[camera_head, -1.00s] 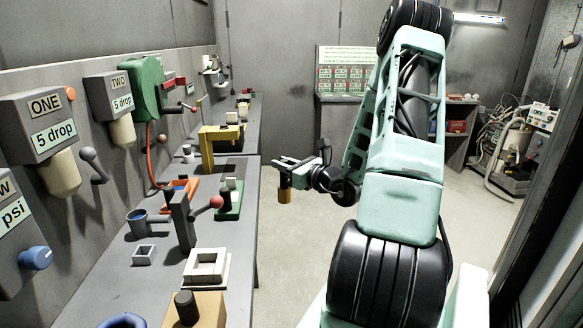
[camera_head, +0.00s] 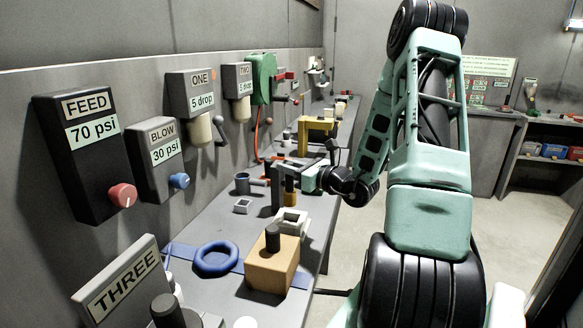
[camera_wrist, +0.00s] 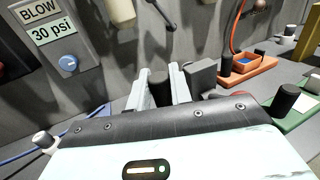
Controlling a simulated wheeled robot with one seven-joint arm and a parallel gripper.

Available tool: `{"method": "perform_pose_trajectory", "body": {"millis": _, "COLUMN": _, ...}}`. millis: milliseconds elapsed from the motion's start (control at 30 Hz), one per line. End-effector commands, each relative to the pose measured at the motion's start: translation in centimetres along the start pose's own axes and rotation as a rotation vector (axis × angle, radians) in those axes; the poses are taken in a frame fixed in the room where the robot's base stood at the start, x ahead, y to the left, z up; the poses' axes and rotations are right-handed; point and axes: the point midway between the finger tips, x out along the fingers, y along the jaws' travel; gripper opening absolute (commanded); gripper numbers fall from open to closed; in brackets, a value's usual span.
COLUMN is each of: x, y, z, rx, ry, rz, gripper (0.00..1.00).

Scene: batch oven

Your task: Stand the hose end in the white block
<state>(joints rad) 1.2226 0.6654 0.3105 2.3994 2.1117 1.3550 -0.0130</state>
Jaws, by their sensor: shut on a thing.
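My gripper (camera_head: 287,171) is over the bench, shut on an upright brass cylinder (camera_head: 290,190) with a dark top (camera_wrist: 160,84), which shows between the fingers in the wrist view. I cannot tell whether a hose is attached to this cylinder. The white block (camera_head: 301,217), with a square opening in its top, sits on the bench just in front of and below the cylinder in the head view. The cylinder appears above and behind the block, apart from it. The block is not clearly seen in the wrist view.
A tan block (camera_head: 272,273) with a dark knob and a blue ring (camera_head: 216,273) stand nearer. A small pale square frame (camera_head: 243,205) and a dark upright post (camera_head: 275,190) are left of my gripper. The yellow bracket (camera_head: 304,137) stands behind. Floor is clear at right.

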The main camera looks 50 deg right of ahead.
Motion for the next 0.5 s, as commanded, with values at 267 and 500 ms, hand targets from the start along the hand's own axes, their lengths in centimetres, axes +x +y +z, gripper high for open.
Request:
{"method": "perform_pose_trajectory", "body": {"millis": 267, "x": 0.0, "y": 0.0, "z": -0.3, "rx": 0.0, "ry": -0.001, "rz": 0.0, "gripper": 0.0}}
{"method": "perform_pose_trajectory", "body": {"millis": 500, "x": 0.0, "y": 0.0, "z": -2.2, "rx": 0.0, "ry": 0.0, "rz": 0.0, "gripper": 0.0}}
